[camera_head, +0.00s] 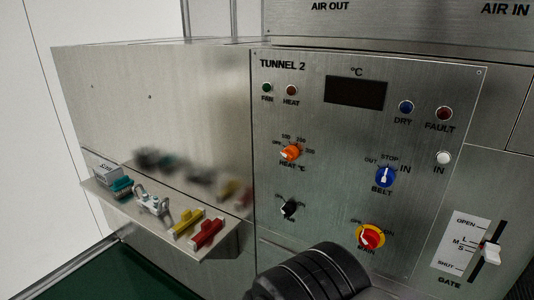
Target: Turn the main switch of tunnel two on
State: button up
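The tunnel two main switch (370,237) is a red rotary knob on a yellow round plate, low on the steel TUNNEL 2 panel (330,190). A small label lies partly under it, and small position marks sit above it. A pale mark shows on the knob's left side; its exact setting is too small to tell. A black ribbed rounded part of my arm (310,272) stands in front of the panel at the bottom, left of and below the switch. My gripper's fingers do not show.
Above are an orange heat knob (290,152), a blue belt knob (385,177) and a dark display (355,92). A black knob (288,208) sits left of the switch. A gate lever (490,253) juts out at right. A ledge (220,245) at left holds several small coloured parts.

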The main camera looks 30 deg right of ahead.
aim_at(368, 239)
jog(key=z, duration=1.25)
